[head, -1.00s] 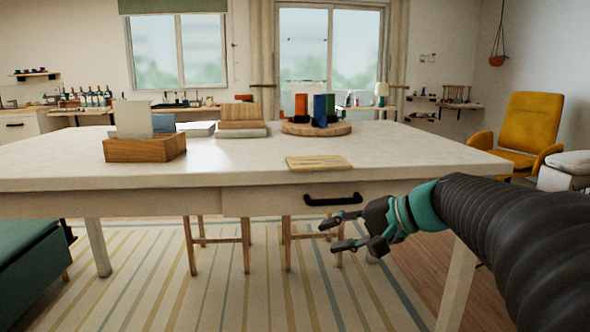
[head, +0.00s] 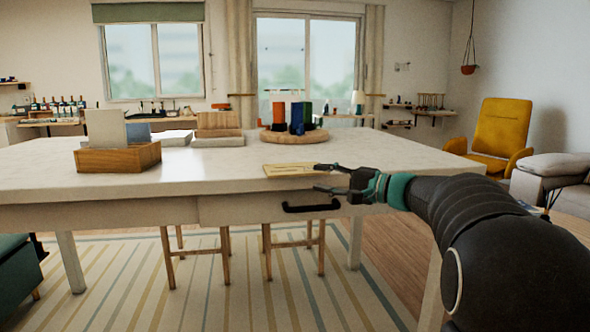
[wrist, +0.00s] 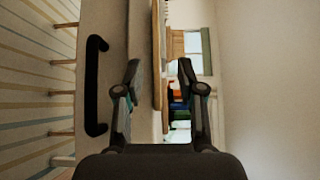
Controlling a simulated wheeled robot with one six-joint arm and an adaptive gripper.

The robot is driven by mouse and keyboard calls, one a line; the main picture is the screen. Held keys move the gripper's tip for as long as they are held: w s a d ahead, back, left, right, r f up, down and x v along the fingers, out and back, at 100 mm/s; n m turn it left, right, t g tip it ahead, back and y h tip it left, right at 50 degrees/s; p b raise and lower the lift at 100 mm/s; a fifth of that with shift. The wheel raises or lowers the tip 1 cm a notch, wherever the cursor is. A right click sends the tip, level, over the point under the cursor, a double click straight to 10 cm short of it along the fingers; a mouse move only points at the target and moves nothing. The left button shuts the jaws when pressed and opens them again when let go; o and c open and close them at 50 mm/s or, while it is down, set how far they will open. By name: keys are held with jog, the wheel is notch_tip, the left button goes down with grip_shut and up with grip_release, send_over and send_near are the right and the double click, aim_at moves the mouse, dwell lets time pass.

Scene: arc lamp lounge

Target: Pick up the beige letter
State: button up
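A flat beige piece with darker lines, which looks like the beige letter (head: 290,170), lies on the white tabletop (head: 200,180) near its front edge, above the drawer. My gripper (head: 322,178) is at the front edge, just right of and close to the letter. Its two fingers are spread apart with nothing between them. In the wrist view, which is turned sideways, my open gripper (wrist: 159,69) faces the table edge. A tan slab (wrist: 158,50) shows between the fingers; I cannot tell if it is the letter.
A wooden holder (head: 118,158) with an upright cream sheet (head: 105,128) and a blue one stands at left. A black drawer handle (head: 311,206) juts out below the tabletop.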

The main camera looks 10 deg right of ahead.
aim_at(296, 176)
jog(key=shift+f+p+x, duration=0.15)
jog(key=shift+p+x, duration=0.05)
jog(key=shift+x, duration=1.3)
jog(key=shift+f+p+x, duration=0.15)
jog(key=shift+p+x, duration=0.05)
jog(key=shift+x, duration=1.3)
grip_shut()
